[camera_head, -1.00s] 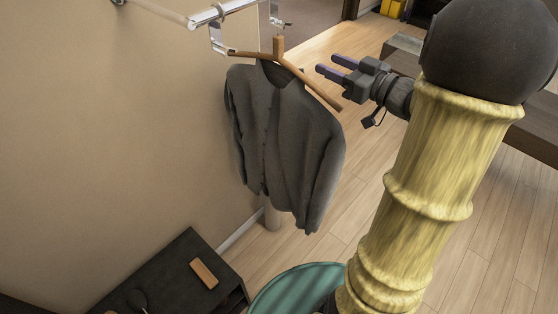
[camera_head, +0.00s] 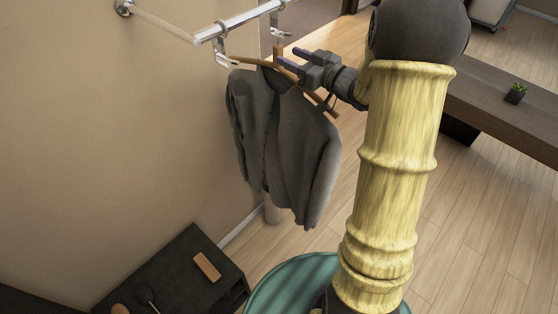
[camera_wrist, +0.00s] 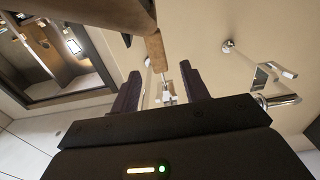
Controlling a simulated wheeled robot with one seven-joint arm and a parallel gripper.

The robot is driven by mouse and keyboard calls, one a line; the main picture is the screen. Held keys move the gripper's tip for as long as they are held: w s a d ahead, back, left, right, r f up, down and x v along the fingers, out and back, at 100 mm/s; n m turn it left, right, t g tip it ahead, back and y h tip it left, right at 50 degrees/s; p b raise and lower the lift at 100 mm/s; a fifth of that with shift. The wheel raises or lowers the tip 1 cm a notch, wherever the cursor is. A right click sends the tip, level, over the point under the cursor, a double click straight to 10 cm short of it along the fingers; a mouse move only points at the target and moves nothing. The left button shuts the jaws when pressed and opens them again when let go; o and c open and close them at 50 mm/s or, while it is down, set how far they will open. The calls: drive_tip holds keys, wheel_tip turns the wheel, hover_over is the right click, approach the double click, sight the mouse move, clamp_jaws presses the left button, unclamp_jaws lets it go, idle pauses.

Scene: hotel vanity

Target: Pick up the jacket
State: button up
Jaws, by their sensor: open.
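The dark grey jacket (camera_head: 285,135) hangs on a wooden hanger (camera_head: 322,103) below a metal rail at the wall. My gripper (camera_head: 287,55) is open beside the top of the hanger, close to its neck. In the wrist view my gripper's two fingers (camera_wrist: 158,92) are spread apart, with the wooden hanger (camera_wrist: 158,50) above and partly between them. I cannot tell whether the fingers touch the wood. The jacket's cloth is not clearly seen in the wrist view.
The metal rail (camera_head: 240,19) with hooks runs out from the wall above the jacket. A dark low table (camera_head: 180,275) with a brown block (camera_head: 207,266) stands below left.

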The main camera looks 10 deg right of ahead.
sight(281, 51)
drive_tip(key=p+x, duration=0.4)
drive_tip(key=shift+w+a+r, duration=0.1)
drive_tip(key=shift+w+r, duration=0.1)
drive_tip(key=shift+r, duration=0.05)
drive_tip(key=shift+w+a+f, duration=0.15)
drive_tip(key=shift+w+a, duration=0.05)
drive_tip(key=shift+w, duration=0.25)
drive_tip(key=shift+s, duration=0.15)
clamp_jaws()
idle(1.2)
